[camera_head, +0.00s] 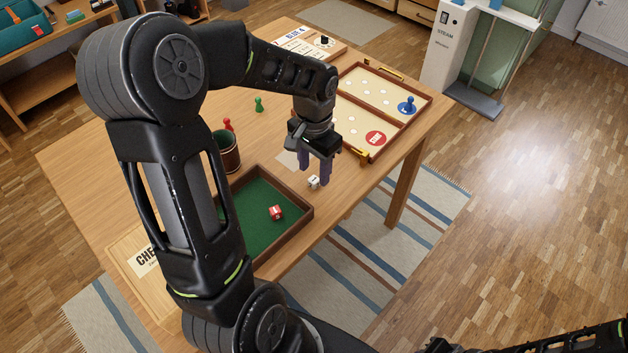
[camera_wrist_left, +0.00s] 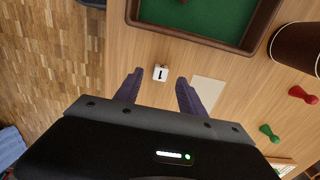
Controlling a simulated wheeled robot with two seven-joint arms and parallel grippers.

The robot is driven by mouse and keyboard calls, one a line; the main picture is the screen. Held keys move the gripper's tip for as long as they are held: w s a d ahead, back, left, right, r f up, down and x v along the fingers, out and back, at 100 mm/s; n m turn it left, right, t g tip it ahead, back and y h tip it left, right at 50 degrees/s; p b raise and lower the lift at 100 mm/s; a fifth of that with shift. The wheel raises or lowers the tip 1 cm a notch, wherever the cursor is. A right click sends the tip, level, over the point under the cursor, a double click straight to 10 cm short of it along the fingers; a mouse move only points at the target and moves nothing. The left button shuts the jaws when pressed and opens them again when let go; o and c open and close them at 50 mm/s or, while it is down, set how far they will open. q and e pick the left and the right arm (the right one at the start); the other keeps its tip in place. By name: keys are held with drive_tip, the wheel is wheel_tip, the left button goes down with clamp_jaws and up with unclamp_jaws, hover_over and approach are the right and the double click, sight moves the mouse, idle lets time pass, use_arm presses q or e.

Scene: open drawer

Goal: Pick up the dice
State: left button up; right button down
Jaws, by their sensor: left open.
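A white die (camera_head: 313,182) lies on the wooden table near its front edge, just outside the tray. My left gripper (camera_head: 315,172) points down at it with open, empty fingers. In the left wrist view, the white die (camera_wrist_left: 160,73) shows in line with the gap between the two fingertips (camera_wrist_left: 159,80). I cannot tell the exact height of the tips above the table. A red die (camera_head: 276,213) lies on the green floor of the brown-rimmed tray (camera_head: 297,221). My right gripper is not in view.
A dark cup (camera_head: 228,158) stands behind the tray, near red (camera_head: 228,124) and green (camera_head: 259,104) pawns. A pale card (camera_wrist_left: 208,93) lies beside the gripper.

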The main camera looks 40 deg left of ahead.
sight(314, 182)
use_arm(q)
wheel_tip(314, 182, down, 3)
drive_tip(key=shift+r, duration=0.1)
idle(0.6)
clamp_jaws()
idle(0.3)
